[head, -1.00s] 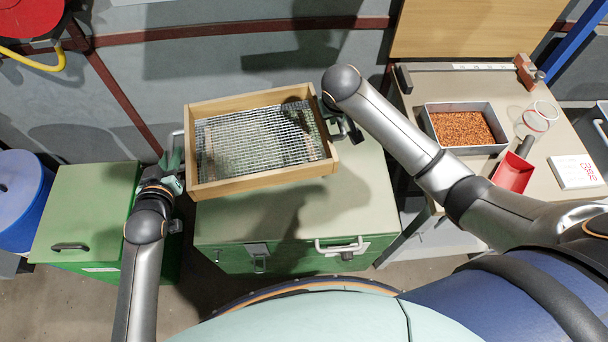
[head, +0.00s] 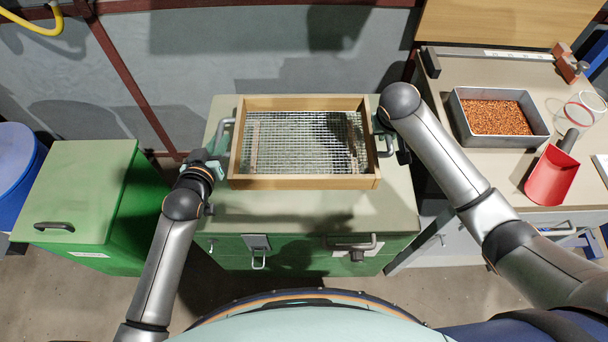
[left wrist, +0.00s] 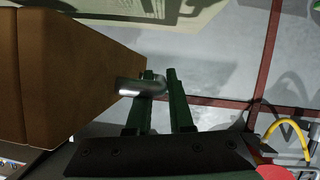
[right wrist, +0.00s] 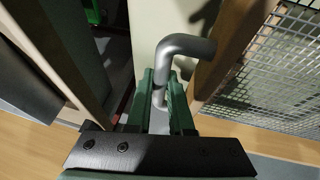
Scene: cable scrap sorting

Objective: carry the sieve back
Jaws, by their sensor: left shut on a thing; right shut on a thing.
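The sieve (head: 304,183) is a wooden frame with a wire mesh bottom and a metal handle at each side. In the head view it is over the pale top of a green chest (head: 300,212), about square to it; I cannot tell whether it touches the top. The mesh looks empty. My left gripper (head: 214,160) is shut on the left handle (left wrist: 138,87), seen in the left wrist view. My right gripper (right wrist: 164,76) is shut on the right handle (right wrist: 186,46), at the frame's right side.
A green bin (head: 78,190) with a lid and a blue drum (head: 18,170) stand at the left. A grey wall is behind.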

